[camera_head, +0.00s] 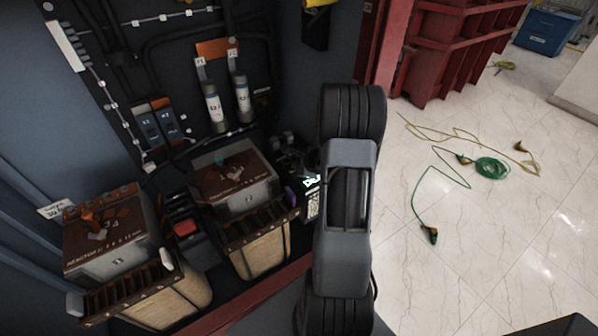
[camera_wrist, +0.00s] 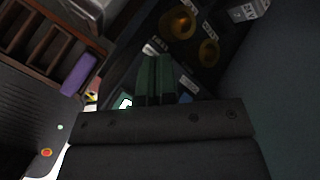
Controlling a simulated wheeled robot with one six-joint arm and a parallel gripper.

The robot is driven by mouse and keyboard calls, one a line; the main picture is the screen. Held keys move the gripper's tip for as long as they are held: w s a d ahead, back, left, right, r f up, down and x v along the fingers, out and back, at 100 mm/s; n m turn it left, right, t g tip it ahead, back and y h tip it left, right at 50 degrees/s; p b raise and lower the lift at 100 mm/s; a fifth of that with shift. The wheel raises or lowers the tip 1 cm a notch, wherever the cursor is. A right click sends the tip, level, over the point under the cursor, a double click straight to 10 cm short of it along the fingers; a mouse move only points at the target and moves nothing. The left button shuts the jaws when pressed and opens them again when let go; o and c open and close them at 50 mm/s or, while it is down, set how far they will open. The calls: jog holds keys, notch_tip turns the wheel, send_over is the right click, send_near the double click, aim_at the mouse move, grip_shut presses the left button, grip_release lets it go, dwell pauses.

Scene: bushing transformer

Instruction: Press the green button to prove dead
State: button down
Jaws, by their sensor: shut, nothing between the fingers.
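In the wrist view my gripper (camera_wrist: 155,80) is shut and empty, its two dark fingers together. It points at a dark panel (camera_wrist: 175,50) with two brass-coloured round fittings (camera_wrist: 180,23). A lit screen (camera_wrist: 125,102) shows just left of the fingers, partly hidden by them. A small green spot (camera_wrist: 60,127) lies on a grey surface at the lower left, above an orange-red round button (camera_wrist: 46,152); I cannot tell whether the green spot is the button. In the head view my arm hides much of the lit device (camera_head: 312,183), and no green button is clear there.
Two boxy transformer units (camera_head: 110,235) and (camera_head: 235,185) stand left of my arm. A purple block (camera_wrist: 78,73) is left of the fingers in the wrist view. Green cables (camera_head: 490,167) lie on the open tiled floor at right. Red frames (camera_head: 455,45) stand behind.

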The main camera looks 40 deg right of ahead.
jog(key=shift+r, duration=0.15)
jog(key=shift+r+p, duration=1.7)
jog(key=shift+r, duration=0.75)
jog(key=s+a+r+n+g+y, duration=0.2)
jog(key=s+a+n+g, duration=0.15)
jog(key=a+n, duration=0.25)
jog(key=s+a+r+n+g+y, duration=0.1)
jog(key=s+a+r+n+g, duration=0.15)
jog(key=s+a+n, duration=0.35)
jog(key=s+a+r+n+h, duration=0.2)
jog(key=s+a+r+n, duration=0.2)
jog(key=a+r+n, duration=0.1)
jog(key=s+a+r+n+t+h, duration=0.1)
jog(key=s+a+r+n+h, duration=0.1)
jog(key=s+a+r+n, duration=0.2)
notch_tip(320, 180, up, 4)
jog(key=a+n, duration=0.2)
jog(key=n, duration=0.2)
jog(key=shift+s, duration=0.25)
